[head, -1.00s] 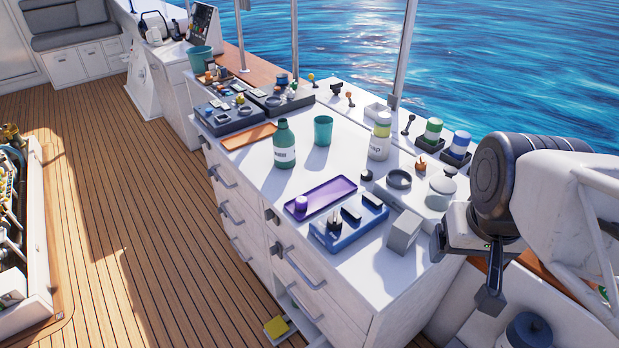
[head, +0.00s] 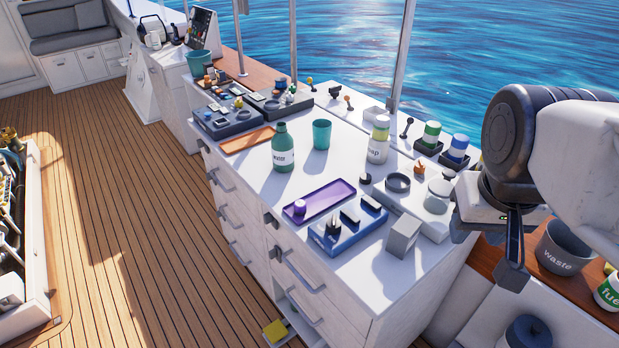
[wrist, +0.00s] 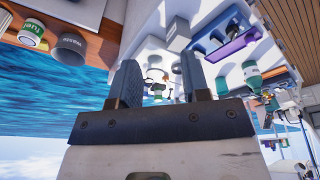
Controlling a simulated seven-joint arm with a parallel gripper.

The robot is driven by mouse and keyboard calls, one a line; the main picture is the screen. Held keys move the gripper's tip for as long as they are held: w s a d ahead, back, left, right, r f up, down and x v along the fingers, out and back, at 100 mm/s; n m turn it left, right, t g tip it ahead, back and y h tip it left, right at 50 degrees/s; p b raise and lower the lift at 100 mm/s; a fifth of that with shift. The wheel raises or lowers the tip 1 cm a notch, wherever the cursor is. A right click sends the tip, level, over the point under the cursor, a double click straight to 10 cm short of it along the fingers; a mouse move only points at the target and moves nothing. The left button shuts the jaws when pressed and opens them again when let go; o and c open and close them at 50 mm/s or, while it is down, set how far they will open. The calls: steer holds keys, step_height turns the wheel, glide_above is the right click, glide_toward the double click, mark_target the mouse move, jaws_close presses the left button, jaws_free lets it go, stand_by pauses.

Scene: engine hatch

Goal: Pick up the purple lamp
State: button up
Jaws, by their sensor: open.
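The purple lamp (head: 299,207) is a small, short purple cylinder. It stands at the near-left end of a flat purple tray (head: 335,193) on the white counter. The tray also shows in the wrist view (wrist: 232,44), near the top right; I cannot make out the lamp clearly there. My gripper (head: 514,274) hangs off to the right of the counter, well away from the lamp. In the wrist view its two fingers (wrist: 160,76) are apart, with nothing held between them.
A blue holder (head: 345,238) with dark upright pieces lies just in front of the tray. A grey block (head: 403,236), green bottle (head: 283,155), teal cup (head: 322,133) and soap bottle (head: 379,142) stand nearby. A waste bin (head: 563,248) is at right.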

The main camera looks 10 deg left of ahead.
steer(key=w+n, duration=0.1)
steer(key=n, duration=0.1)
steer(key=n+t+h, duration=0.4)
steer(key=n+t, duration=0.6)
steer(key=n, duration=2)
glide_above(297, 207)
steer(key=s+a, duration=0.2)
steer(key=s, duration=0.3)
step_height(297, 207, down, 25)
steer(key=shift+s+f, duration=0.1)
steer(key=shift+f, duration=0.05)
steer(key=shift+x, duration=1.3)
